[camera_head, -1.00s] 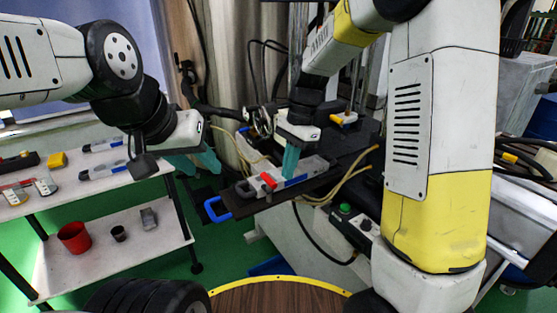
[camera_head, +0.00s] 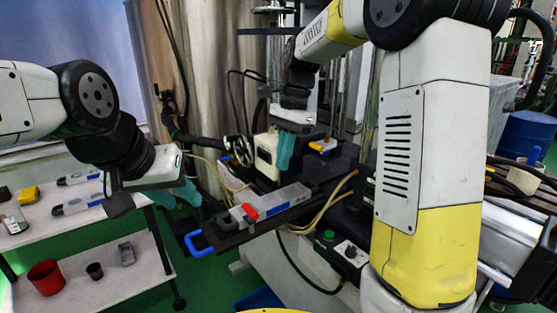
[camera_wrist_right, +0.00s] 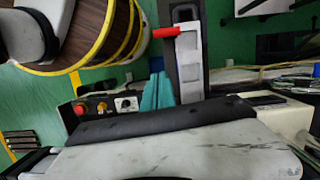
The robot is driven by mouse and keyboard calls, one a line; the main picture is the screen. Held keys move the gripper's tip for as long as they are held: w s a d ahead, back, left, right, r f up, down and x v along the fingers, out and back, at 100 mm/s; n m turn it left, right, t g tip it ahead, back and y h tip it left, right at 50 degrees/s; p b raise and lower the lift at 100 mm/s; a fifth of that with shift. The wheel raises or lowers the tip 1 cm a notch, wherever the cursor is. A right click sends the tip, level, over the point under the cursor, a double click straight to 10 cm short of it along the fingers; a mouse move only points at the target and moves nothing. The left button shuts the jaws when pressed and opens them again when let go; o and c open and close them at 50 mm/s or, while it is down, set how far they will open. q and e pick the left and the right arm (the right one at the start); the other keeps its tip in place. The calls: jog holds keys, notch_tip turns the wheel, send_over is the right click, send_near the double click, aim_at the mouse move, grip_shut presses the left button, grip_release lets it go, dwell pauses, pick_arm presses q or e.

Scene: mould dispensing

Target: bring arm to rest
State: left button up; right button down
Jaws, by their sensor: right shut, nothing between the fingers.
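My right gripper (camera_head: 284,150) points down with its teal fingers together and empty. It is above and behind a grey metal mould (camera_head: 285,198) with a red clamp lever (camera_head: 250,211), apart from it. The mould lies on a dark plate (camera_head: 230,238) with a blue handle (camera_head: 199,243). In the right wrist view the teal fingers (camera_wrist_right: 157,92) appear beside the mould (camera_wrist_right: 189,70) and its red lever (camera_wrist_right: 166,32). My left gripper (camera_head: 178,194) hangs near the white shelf's right end, its teal fingers apart and nothing seen between them.
A control box with a green button (camera_head: 329,236) and yellow hoses (camera_head: 318,213) lie near the plate. A blue barrel (camera_head: 527,135) stands far right.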

jog(key=s+d+r+n+t, duration=0.1)
jog(key=s+d+n+t, duration=0.3)
jog(key=s, duration=0.5)
jog(key=s+d+r+n+t, duration=0.1)
jog(key=s+d+n+t, duration=0.2)
jog(key=s+n, duration=0.4)
jog(key=shift+s+d+t, duration=0.4)
jog(key=shift+s+d, duration=0.2)
jog(key=shift+s, duration=0.6)
